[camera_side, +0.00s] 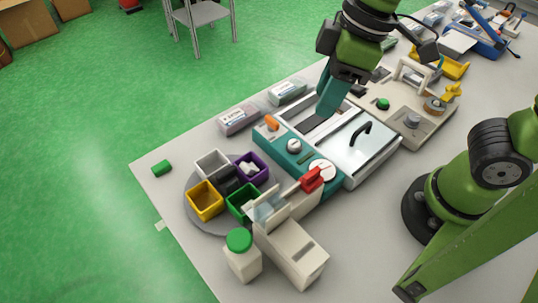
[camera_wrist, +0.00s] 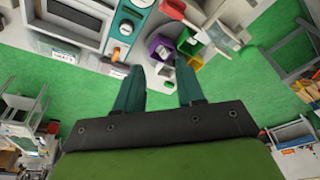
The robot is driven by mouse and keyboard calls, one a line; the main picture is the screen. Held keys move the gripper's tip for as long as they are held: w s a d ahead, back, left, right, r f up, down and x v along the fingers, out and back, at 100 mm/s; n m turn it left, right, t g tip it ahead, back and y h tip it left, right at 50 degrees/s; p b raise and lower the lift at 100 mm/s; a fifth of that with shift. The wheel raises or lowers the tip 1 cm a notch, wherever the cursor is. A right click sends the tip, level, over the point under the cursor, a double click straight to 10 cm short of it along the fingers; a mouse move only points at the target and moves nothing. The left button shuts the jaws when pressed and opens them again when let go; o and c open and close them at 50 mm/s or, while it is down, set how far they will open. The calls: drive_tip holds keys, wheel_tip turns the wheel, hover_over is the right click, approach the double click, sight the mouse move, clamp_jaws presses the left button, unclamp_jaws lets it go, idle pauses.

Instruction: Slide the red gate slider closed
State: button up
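The red gate slider (camera_side: 312,180) sits on the beige dispenser block (camera_side: 293,252), beside a clear panel (camera_side: 268,208), at the front corner of the teal machine. In the wrist view the red slider (camera_wrist: 174,9) shows at the top edge, partly cut off. My gripper (camera_side: 327,112) is above the back of the teal machine, up and to the right of the slider in the side view, and apart from it. In the wrist view its two teal fingers (camera_wrist: 159,72) stand apart with nothing between them. How far the gate is open is hard to tell.
A round tray (camera_side: 190,218) holds several coloured bins left of the dispenser. A white bottle with a green cap (camera_side: 241,255) stands in front. The teal machine (camera_side: 290,150) has knobs and a lidded box with a black handle (camera_side: 361,134). A green block (camera_side: 161,168) lies near the table's left edge.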

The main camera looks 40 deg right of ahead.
sight(312, 172)
drive_tip(key=s+a+r+n+g+h, duration=0.15)
drive_tip(key=a+n, duration=0.25)
drive_tip(key=n, duration=0.4)
drive_tip(key=shift+n+g+h, duration=0.25)
drive_tip(key=shift+n, duration=0.55)
drive_tip(key=f, duration=1)
drive_tip(key=d+f, duration=0.1)
drive_tip(key=f, duration=0.5)
drive_tip(key=shift+s, duration=0.2)
drive_tip(key=shift+c, duration=0.4)
clamp_jaws()
